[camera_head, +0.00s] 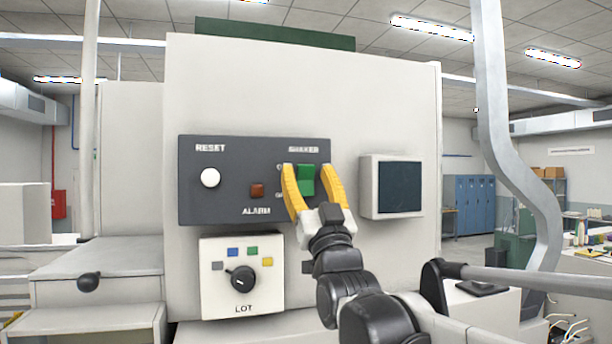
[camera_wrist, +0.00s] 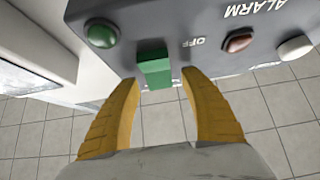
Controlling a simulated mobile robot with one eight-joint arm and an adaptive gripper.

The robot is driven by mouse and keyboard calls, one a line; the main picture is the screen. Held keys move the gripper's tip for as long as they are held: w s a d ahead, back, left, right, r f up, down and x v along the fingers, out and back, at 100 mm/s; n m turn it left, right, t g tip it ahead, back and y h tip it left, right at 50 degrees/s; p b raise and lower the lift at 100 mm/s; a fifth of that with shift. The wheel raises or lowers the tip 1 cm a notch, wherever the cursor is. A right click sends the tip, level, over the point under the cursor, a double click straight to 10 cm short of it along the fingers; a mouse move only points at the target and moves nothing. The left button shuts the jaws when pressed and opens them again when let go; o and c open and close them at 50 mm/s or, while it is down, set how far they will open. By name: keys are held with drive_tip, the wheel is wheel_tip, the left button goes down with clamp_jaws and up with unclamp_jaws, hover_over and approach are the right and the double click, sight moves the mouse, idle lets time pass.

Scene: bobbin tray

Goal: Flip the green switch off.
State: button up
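The green switch (camera_head: 306,180) is a block-like rocker on the dark control panel (camera_head: 232,205), under the SHAKER label. In the wrist view the switch (camera_wrist: 154,68) sticks out from the panel, with an upside-down OFF label to its right. My gripper (camera_head: 306,167) is open, its two yellow fingers on either side of the switch. In the wrist view the gripper (camera_wrist: 158,76) has the switch's end between its fingertips, with a gap on the right. I cannot tell whether the left fingertip touches it. The labels beside the switch are partly hidden in the head view.
The panel also has a white RESET button (camera_head: 210,178), a red ALARM lamp (camera_head: 257,190) and a round green lamp or button (camera_wrist: 101,33). A LOT dial (camera_head: 242,278) is below, and a dark screen box (camera_head: 399,187) stands out just right of my gripper.

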drive_tip(key=v, duration=1.2)
